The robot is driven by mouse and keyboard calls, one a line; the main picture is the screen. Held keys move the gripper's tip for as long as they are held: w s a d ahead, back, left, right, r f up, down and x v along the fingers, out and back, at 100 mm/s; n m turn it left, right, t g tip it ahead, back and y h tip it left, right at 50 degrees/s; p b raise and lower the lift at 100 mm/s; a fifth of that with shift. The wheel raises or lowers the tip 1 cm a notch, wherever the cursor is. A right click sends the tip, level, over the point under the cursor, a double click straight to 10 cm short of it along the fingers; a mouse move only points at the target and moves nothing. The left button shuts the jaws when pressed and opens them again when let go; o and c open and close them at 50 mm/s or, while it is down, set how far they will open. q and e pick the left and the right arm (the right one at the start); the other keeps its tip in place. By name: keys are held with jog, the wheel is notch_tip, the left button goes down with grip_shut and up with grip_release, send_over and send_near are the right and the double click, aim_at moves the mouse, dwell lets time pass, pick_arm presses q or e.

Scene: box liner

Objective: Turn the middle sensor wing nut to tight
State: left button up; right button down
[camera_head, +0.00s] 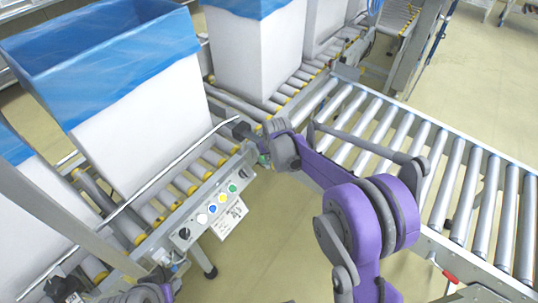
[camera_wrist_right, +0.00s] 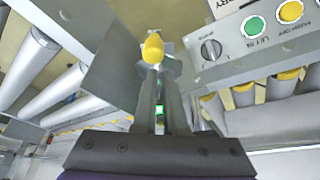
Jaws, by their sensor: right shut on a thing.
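My right gripper (camera_head: 258,143) reaches the conveyor's near side rail, at the corner beyond the button panel. In the right wrist view its two grey fingers (camera_wrist_right: 158,75) are close together, shut on a small piece taken to be the wing nut. A yellow rounded end (camera_wrist_right: 153,48) shows at the fingertips, with grey parts beside it. The wing shape and how far it is turned cannot be made out. A small green light (camera_wrist_right: 159,110) shows between the fingers. Purple parts of my left arm (camera_head: 150,292) are at the bottom left; its jaws cannot be made out.
A button panel (camera_head: 211,207) with knobs is on the near rail; it shows in the wrist view too (camera_wrist_right: 270,35). A blue-lined white box (camera_head: 135,110) stands on the rollers behind it. Another lined box (camera_head: 255,55) stands farther back. An empty roller conveyor (camera_head: 455,170) runs right.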

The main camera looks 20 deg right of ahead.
jog(key=shift+a+m, duration=0.1)
jog(key=shift+m, duration=0.2)
jog(key=m, duration=0.2)
jog(key=a+m+h, duration=0.1)
jog(key=shift+w+m+h, duration=0.1)
jog(key=shift+m+h, duration=0.2)
jog(key=shift+m, duration=0.1)
jog(key=m, duration=0.2)
jog(key=m+g+h, duration=0.1)
jog(key=a+m+h, duration=0.1)
jog(key=m, duration=0.1)
jog(key=shift+w+m+p, duration=0.3)
jog(key=shift+w+p, duration=0.1)
jog(key=shift+g, duration=0.3)
jog(key=c, duration=1)
grip_release()
jog(key=p+v, duration=0.1)
jog(key=v, duration=0.9)
jog(key=shift+s+r, duration=0.1)
jog(key=shift+r, duration=0.3)
